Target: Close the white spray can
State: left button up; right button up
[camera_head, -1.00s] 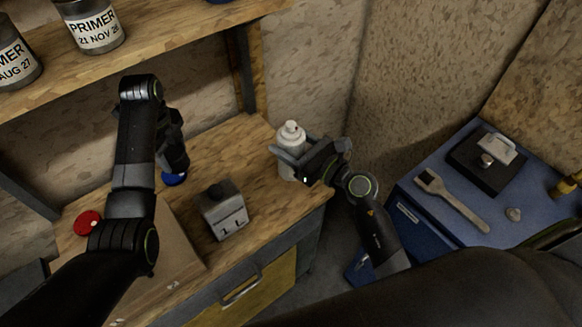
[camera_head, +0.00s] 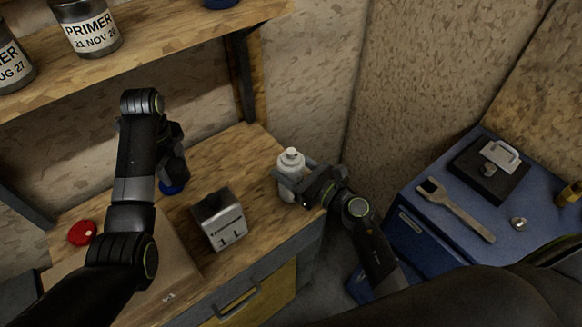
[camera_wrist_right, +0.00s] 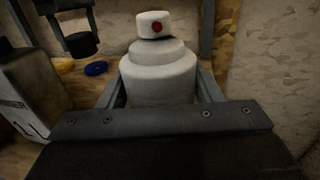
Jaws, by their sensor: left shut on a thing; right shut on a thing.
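The white spray can (camera_head: 291,172) stands upright near the bench's right edge, its nozzle uncovered. My right gripper (camera_head: 293,186) is shut around its body; in the right wrist view the can (camera_wrist_right: 160,75) sits between both fingers, its white nozzle (camera_wrist_right: 155,25) showing a red dot. I cannot tell whether its base touches the bench. My left gripper (camera_head: 173,165) is left of the can, over the bench. In the right wrist view it (camera_wrist_right: 68,8) is shut on a small black cylinder, apparently a cap (camera_wrist_right: 82,43), apart from the can.
A blue disc (camera_head: 170,188) lies under my left gripper. A grey box (camera_head: 219,222) stands between the arms. A red lid (camera_head: 82,232) and a cardboard box (camera_head: 172,280) are at left. A shelf (camera_head: 150,42) with cans hangs above. A blue cabinet (camera_head: 410,235) bears a wrench (camera_head: 455,209).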

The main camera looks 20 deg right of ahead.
pick_arm(q)
jog(key=shift+f, duration=0.1)
pick_arm(e)
jog(key=o, duration=1.5)
jog(key=shift+f, duration=0.1)
pick_arm(q)
jog(key=shift+r, duration=0.25)
pick_arm(e)
jog(key=shift+r, duration=0.25)
pick_arm(q)
notch_tip(320, 180, down, 4)
jog(key=b, duration=0.3)
jog(key=shift+b, duration=0.4)
jog(key=shift+f, duration=0.15)
pick_arm(e)
jog(key=v, duration=1.2)
jog(key=shift+f, duration=0.15)
